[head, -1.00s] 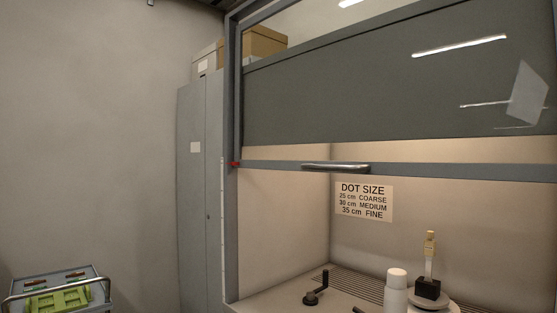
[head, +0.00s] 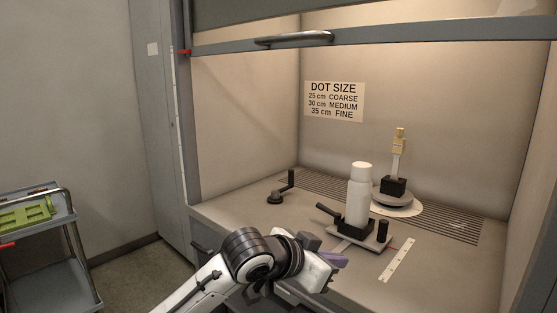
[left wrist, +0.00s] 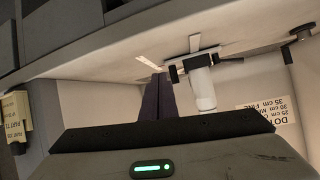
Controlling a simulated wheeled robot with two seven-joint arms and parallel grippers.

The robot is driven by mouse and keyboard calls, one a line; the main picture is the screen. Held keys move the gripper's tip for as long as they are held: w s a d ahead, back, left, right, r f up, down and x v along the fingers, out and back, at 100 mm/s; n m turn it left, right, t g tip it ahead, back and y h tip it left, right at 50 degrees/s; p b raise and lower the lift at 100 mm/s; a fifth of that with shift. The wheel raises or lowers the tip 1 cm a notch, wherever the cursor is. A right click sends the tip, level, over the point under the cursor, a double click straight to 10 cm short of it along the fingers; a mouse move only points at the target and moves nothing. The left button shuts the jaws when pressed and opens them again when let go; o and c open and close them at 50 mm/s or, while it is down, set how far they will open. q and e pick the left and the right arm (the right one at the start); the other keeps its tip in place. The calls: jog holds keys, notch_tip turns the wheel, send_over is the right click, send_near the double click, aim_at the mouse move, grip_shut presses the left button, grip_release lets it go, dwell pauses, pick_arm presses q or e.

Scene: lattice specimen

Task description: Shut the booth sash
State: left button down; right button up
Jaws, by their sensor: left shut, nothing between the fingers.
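The booth sash (head: 400,36) is raised, its grey lower rail crossing the top of the head view. A metal bar handle (head: 295,38) sits on that rail, left of the middle. The booth opening below is wide open. My left gripper (head: 335,261) is low at the front edge of the booth, well below the handle and apart from it. Its purple fingers (left wrist: 157,98) are closed together and empty, and show in the left wrist view, where the scene appears upside down. My right gripper is not in view.
Inside the booth stand a white bottle (head: 359,190) on a black-clamped stand, a turntable (head: 394,197) with a yellow-topped piece, a black crank (head: 277,197) and a white ruler (head: 397,260). A red marker (head: 184,52) is on the left frame. A trolley (head: 38,240) stands at left.

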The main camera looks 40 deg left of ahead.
pick_arm(q)
jog(key=w+a+r+t, duration=0.1)
jog(key=a+r, duration=0.1)
jog(key=r, duration=0.6)
jog(key=w+a+r+t, duration=0.1)
jog(key=w+a+r, duration=0.1)
jog(key=r, duration=0.6)
jog(key=s+a+r+n+t, duration=0.1)
jog(key=s+a+r+t, duration=0.2)
jog(key=r, duration=0.7)
jog(key=s+a+r+n+t+y+b, duration=0.1)
jog(key=s+a+r, duration=0.35)
jog(key=r, duration=0.55)
jog(key=s+a+r+n+t, duration=0.1)
jog(key=s+a+r+t, duration=0.3)
jog(key=r, duration=0.7)
jog(key=w+d+r+g+p, duration=0.2)
jog(key=w+p, duration=0.1)
jog(key=w, duration=0.6)
jog(key=f+b, duration=0.1)
jog(key=f, duration=0.1)
jog(key=s+f, duration=0.1)
jog(key=f, duration=0.1)
jog(key=shift+a+f+b, duration=0.1)
jog(key=shift+f+b, duration=0.2)
jog(key=shift+b, duration=0.1)
jog(key=shift+s, duration=0.1)
